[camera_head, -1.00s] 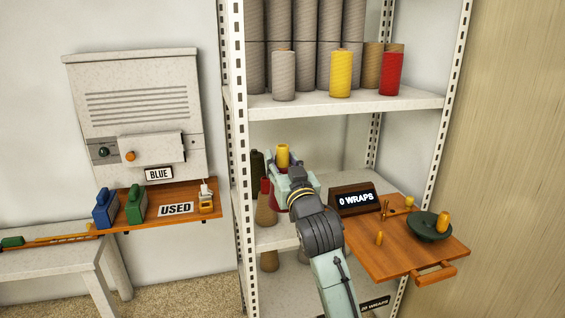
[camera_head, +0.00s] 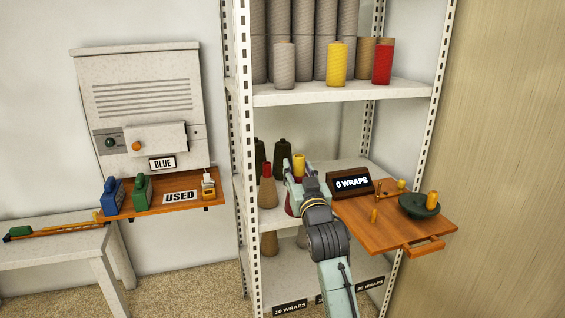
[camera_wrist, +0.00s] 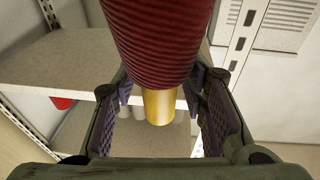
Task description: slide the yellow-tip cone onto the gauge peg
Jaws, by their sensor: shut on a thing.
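My gripper (camera_head: 296,178) is shut on the yellow-tip cone, a dark red wound cone (camera_wrist: 160,40) with a yellow tip (camera_head: 299,163). In the head view the tip points up and the red body is mostly hidden by my gripper. In the wrist view the yellow tip (camera_wrist: 160,106) shows between the purple-lined fingers. To the right is a wooden board (camera_head: 385,238) with a short upright yellow peg (camera_head: 374,215) and another small peg group (camera_head: 401,184) behind. I cannot tell which is the gauge peg.
A green dish (camera_head: 415,210) with a yellow cylinder (camera_head: 432,200) is on the board. A "0 WRAPS" sign (camera_head: 351,183) stands at its back left. A red-tip cone (camera_head: 267,188) and dark cones (camera_head: 281,155) stand on the shelf left of my gripper. A shelf post (camera_head: 242,150) stands farther left.

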